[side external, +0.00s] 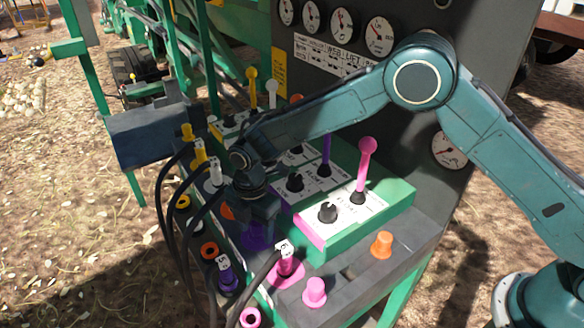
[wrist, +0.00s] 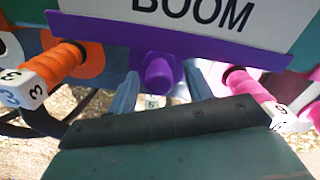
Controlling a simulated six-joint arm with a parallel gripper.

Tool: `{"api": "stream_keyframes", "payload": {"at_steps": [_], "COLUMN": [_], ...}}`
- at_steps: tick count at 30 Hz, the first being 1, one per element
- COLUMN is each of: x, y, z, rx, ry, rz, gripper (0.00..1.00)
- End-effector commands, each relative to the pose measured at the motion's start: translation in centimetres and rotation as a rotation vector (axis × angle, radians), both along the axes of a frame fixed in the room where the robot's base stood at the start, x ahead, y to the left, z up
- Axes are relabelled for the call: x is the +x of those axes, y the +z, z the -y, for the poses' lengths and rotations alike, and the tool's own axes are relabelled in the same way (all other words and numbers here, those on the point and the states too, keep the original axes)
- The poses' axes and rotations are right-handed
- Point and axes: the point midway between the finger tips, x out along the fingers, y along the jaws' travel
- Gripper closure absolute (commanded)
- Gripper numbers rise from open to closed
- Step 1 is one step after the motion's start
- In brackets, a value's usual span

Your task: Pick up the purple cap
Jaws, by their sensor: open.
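The purple cap (wrist: 158,74) shows in the wrist view, a short rounded knob by the purple edge of the BOOM label. In the side external view a purple patch (side external: 256,237) shows just below my gripper (side external: 260,218); the cap itself is mostly hidden there by the gripper. My gripper (wrist: 160,92) is open, with one blue-grey finger on each side of the cap in the wrist view. I cannot tell whether the fingers touch it.
A pink plug (side external: 286,262) stands close to the right of my gripper and a purple plug (side external: 226,275) stands below left, with black cables nearby. A pink cap (side external: 314,291) and an orange cap (side external: 381,245) sit on the panel. Levers (side external: 366,165) rise behind.

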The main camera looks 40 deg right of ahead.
Motion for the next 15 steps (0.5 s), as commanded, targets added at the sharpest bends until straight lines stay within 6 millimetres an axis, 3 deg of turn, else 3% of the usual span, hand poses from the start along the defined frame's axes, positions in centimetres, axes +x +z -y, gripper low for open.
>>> {"api": "stream_keyframes", "payload": {"at_steps": [13,15], "x": [0.02,0.02], "y": [0.04,0.04], "z": [0.0,0.0], "rx": [0.0,0.0], "ry": [0.0,0.0], "rz": [0.001,0.001], "gripper": [0.49,0.61]}}
